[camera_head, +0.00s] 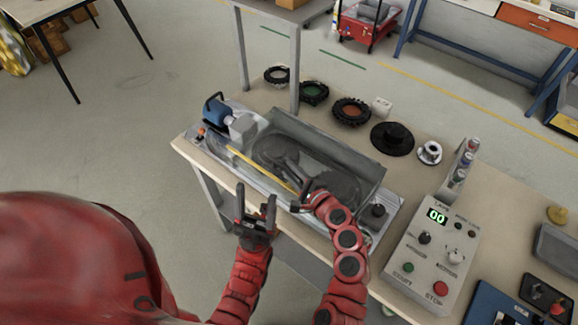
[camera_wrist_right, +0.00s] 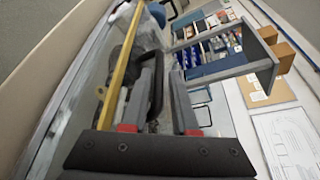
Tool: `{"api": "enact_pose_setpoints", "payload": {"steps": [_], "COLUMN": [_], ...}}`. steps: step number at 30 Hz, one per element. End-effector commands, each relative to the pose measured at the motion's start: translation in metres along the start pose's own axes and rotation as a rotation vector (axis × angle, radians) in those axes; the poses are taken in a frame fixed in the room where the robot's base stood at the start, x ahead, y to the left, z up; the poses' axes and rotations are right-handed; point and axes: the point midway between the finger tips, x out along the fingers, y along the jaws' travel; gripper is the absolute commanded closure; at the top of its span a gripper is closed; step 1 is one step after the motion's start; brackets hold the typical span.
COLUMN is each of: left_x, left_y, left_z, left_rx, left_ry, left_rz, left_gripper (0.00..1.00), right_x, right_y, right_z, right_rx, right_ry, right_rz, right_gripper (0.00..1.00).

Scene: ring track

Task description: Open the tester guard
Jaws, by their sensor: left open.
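The tester (camera_head: 388,222) stands along the table's front edge. Its clear guard (camera_head: 262,170) has a yellow strip along the front and appears down over dark parts inside. In the right wrist view the yellow strip (camera_wrist_right: 120,62) runs beside a black curved handle (camera_wrist_right: 157,75). My right gripper (camera_head: 303,199) is at the guard's front edge; in its wrist view its fingers (camera_wrist_right: 161,72) are apart, with the handle between or just beyond them. I cannot tell whether they touch it. My left gripper (camera_head: 256,193) is open and empty in front of the table edge, left of the right arm.
A control box (camera_head: 432,245) with a green "00" display stands right of the tester. Several rings and wheels, including a black disc (camera_head: 392,137), lie behind it. A table post (camera_head: 296,70) rises at the back. Floor to the left is clear.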

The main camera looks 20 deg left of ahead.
Motion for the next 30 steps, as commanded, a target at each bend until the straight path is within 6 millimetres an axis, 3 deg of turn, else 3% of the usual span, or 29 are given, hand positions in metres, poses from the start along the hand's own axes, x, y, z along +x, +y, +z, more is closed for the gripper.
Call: {"api": "enact_pose_setpoints", "payload": {"steps": [6, 14, 20, 30], "left_x": [0.0033, 0.0031, 0.0031, 0.0031], "left_y": [-0.0002, -0.0001, -0.0001, -0.0002], "left_z": [-0.0006, -0.0005, -0.0006, -0.0005], "left_rx": [0.0, 0.0, 0.0, 0.0], "left_ry": [0.0, 0.0, 0.0, 0.0], "left_rz": [0.0, 0.0, 0.0, 0.0], "left_gripper": [0.38, 0.38, 0.38, 0.38], "right_x": [0.0121, 0.0132, 0.0131, 0.0131], "right_y": [0.0006, 0.0009, 0.0011, 0.0011], "right_z": [-0.0008, -0.0011, -0.001, -0.0008], "right_rx": [-0.001, -0.001, 0.0, 0.0], "right_ry": [0.003, 0.003, 0.003, 0.002], "right_rz": [0.001, 0.001, 0.002, 0.002], "right_gripper": [0.73, 0.73, 1.0, 1.0]}}
